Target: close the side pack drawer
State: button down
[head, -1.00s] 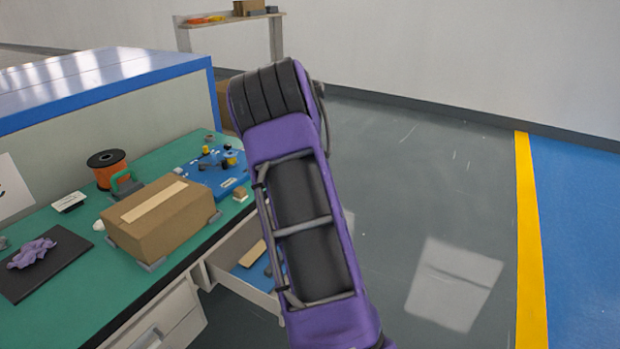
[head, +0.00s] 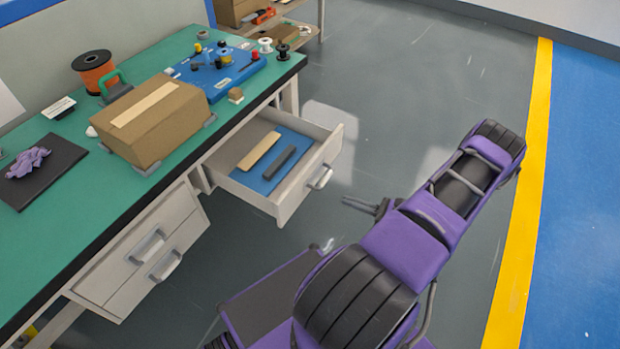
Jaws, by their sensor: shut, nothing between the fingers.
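The side pack drawer (head: 298,202) is pulled open from under the right part of the green-topped bench in the head view. It has pale walls, a blue liner and a metal handle (head: 321,178) on its front. A tan bar (head: 259,152) and a dark grey bar (head: 279,162) lie inside. My gripper (head: 348,201) is dark, shut and empty. It shows in front of the drawer, a little right of and below the handle in the picture, apart from it. My purple forearm partly hides the gripper's base.
The bench top (head: 60,225) carries a cardboard box (head: 150,135), an orange spool (head: 96,72) and a blue fixture board (head: 215,70). Two shut drawers (head: 150,250) are at the left. Open floor (head: 410,90) lies right of the drawer.

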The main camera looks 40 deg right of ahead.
jog(key=m+t, duration=0.1)
send_near(303, 177)
jog(key=shift+h, duration=0.4)
jog(key=x, duration=0.6)
jog(key=shift+w+a, duration=0.3)
